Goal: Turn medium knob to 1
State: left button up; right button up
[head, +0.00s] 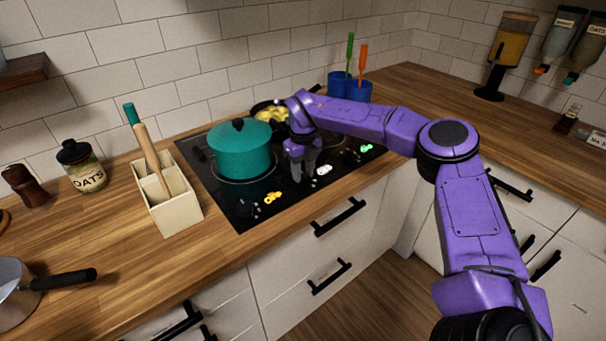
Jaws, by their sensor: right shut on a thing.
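The black cooktop (215,178) lies on the wooden counter. Coloured marks sit along its front edge: yellow (272,198), white (323,170) and green (366,148). A black knob (244,208) stands left of the yellow mark. My right gripper (300,181) points down at the cooktop's front edge, just left of the white mark, shut on the medium knob. The fingers mostly hide that knob, so its pointer and setting cannot be read. My left gripper is not in view.
A teal pot (241,155) with a lid stands close left of my right gripper. A pan (270,113) with yellow food is behind. A wooden utensil holder (172,207) stands left of the cooktop. Blue cups (356,92) stand behind my right arm.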

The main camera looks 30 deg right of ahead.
aim_at(304, 174)
jog(key=m+b, duration=0.2)
jog(key=m, duration=0.1)
jog(key=shift+f, duration=0.15)
jog(key=shift+m+b, duration=0.9)
jog(key=shift+m, duration=0.2)
jog(key=shift+r, duration=0.2)
jog(key=o, duration=1)
jog(key=shift+o, duration=0.2)
notch_tip(304, 174, up, 10)
jog(key=shift+r+b, duration=0.25)
jog(key=shift+b, duration=0.15)
jog(key=shift+d, duration=0.1)
